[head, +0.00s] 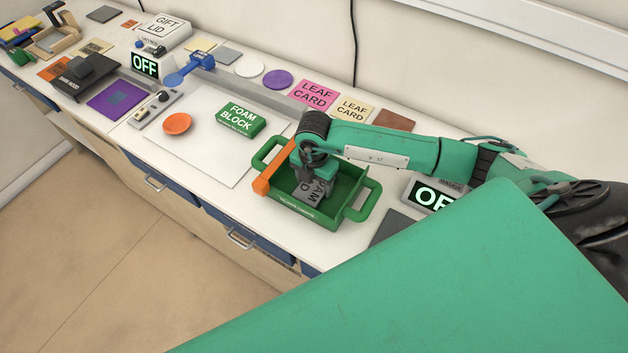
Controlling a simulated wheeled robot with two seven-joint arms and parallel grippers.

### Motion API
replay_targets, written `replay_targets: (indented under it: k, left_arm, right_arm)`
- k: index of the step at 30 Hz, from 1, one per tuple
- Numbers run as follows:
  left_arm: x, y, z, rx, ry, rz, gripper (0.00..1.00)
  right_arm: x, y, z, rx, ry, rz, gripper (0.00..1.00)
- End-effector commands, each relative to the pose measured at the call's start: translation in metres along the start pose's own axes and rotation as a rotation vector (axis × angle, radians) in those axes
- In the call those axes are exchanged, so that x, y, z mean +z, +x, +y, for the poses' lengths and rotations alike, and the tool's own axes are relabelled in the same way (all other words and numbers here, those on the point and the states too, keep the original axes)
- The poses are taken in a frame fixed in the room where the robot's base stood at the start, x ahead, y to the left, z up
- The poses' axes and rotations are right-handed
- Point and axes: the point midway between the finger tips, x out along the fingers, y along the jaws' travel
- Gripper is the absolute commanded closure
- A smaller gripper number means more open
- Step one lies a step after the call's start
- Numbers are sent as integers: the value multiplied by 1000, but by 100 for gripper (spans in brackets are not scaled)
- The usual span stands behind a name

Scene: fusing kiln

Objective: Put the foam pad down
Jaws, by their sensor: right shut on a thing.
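The foam pad (317,192) is grey with dark lettering, partly readable. It appears within the outline of a green tray (301,208) with a handle at each end. My right gripper (311,178) is shut on the pad, pointing down over the tray, and the wrist hides the pad's upper part. I cannot tell whether the pad touches the tray's floor. My left gripper is not in view.
An orange bar (272,179) lies at the tray's left end. A green foam block (240,118) and an orange dish (177,123) sit to the left. Pink (313,95) and cream (351,109) leaf cards lie behind. An OFF display (433,196) stands right of the tray.

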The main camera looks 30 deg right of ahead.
Motion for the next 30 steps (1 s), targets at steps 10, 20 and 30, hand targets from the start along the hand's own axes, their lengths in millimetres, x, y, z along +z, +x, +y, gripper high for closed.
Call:
replay_targets:
  k: [10, 20, 30]
  left_arm:
    - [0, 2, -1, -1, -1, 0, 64]
    - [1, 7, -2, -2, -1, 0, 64]
    - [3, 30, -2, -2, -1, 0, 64]
  right_arm:
    - [0, 2, 0, 0, 0, 0, 12]
    - [0, -15, 1, 3, 0, -1, 12]
    - [0, -87, 1, 5, 0, -2, 12]
